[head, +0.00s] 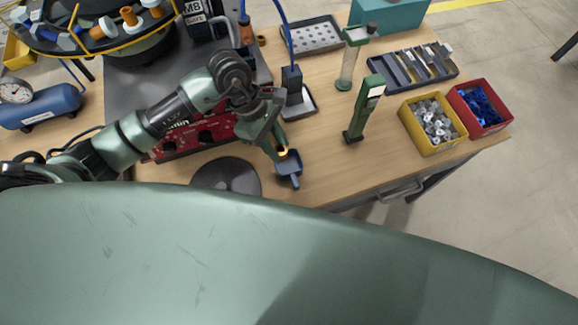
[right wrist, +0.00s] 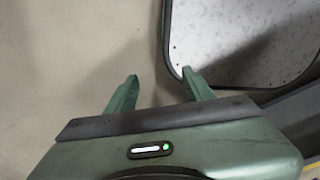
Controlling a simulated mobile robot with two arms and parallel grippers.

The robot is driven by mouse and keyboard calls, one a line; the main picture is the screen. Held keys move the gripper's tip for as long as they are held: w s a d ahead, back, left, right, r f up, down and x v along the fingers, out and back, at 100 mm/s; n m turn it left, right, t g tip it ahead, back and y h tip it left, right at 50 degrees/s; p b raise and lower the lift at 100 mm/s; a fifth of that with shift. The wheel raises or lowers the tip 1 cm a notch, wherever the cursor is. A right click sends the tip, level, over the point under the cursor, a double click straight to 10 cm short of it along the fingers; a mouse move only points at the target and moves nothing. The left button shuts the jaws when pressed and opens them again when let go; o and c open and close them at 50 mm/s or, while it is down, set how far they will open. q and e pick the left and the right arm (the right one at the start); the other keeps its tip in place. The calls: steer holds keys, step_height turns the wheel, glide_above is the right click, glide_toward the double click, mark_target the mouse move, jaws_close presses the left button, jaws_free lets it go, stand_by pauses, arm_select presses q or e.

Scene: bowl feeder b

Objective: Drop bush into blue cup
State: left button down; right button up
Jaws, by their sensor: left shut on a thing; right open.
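My left gripper (head: 280,148) reaches in from the left over the table, its fingers pointing down. It is shut on a small golden-orange bush (head: 283,153), mostly hidden between the fingertips. The blue cup (head: 290,168), a small dark-blue vessel with a short handle, is near the table's front edge. The bush shows at the cup's far rim; I cannot tell whether it is above or inside the opening. My right gripper (right wrist: 160,88) is open and empty in the right wrist view, away from the cup.
A round dark disc (head: 228,178) lies left of the cup. A green upright device (head: 364,110), a yellow bin (head: 432,145) and a red bin (head: 503,126) stand to the right. The bowl feeder (head: 60,48) is at back left. A pale panel (right wrist: 240,40) lies near the right gripper.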

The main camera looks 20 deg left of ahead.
arm_select(q)
steer(key=shift+f, duration=0.25)
steer(key=c, duration=1)
jaws_free()
arm_select(e)
steer(key=shift+s+d+f, duration=0.15)
steer(key=shift+s+d, duration=0.4)
steer(key=shift+s, duration=0.05)
arm_select(q)
steer(key=shift+r, duration=0.1)
steer(key=shift+a+r, duration=0.15)
steer(key=shift+r, duration=0.1)
steer(key=b+v, duration=0.2)
steer(key=v, duration=0.5)
arm_select(e)
steer(key=shift+w+a+f, duration=0.1)
steer(key=shift+w+f, duration=0.1)
steer(key=shift+f, duration=0.35)
steer(key=shift+w+f, duration=0.15)
steer(key=shift+f, duration=0.35)
steer(key=shift+a, duration=0.15)
